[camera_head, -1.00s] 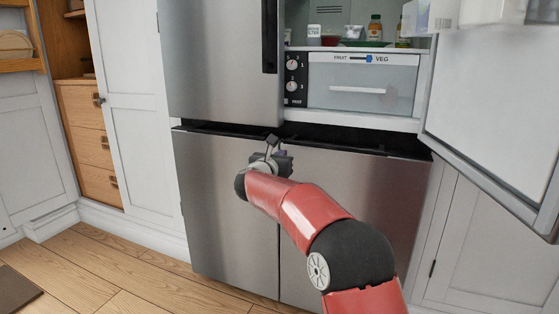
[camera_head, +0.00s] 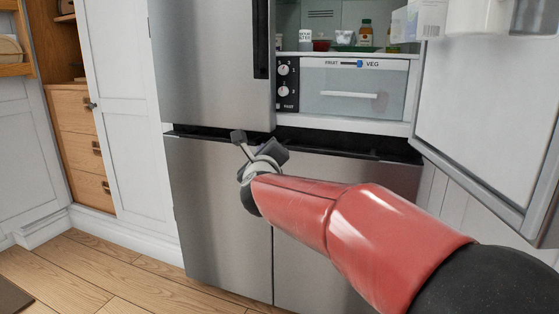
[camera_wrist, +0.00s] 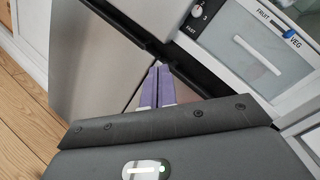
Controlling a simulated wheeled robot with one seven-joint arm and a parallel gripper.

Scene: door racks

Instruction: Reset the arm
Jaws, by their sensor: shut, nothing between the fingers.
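My gripper shows in the wrist view (camera_wrist: 156,72) with its two purple fingers side by side, shut and empty. It points toward the dark gap between the fridge's upper and lower doors. In the head view my red arm reaches in from the lower right, and its wrist is in front of the fridge (camera_head: 215,215). The fingertips are hidden there behind the wrist. I cannot tell from the views whether the fingers touch the fridge.
The fridge's upper right door (camera_head: 490,120) stands open at the right. Inside are a clear drawer (camera_head: 350,105) and a shelf with jars and a bottle (camera_head: 365,33). The upper left door (camera_head: 205,65) is shut. Wooden floor (camera_head: 95,270) is clear at the lower left.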

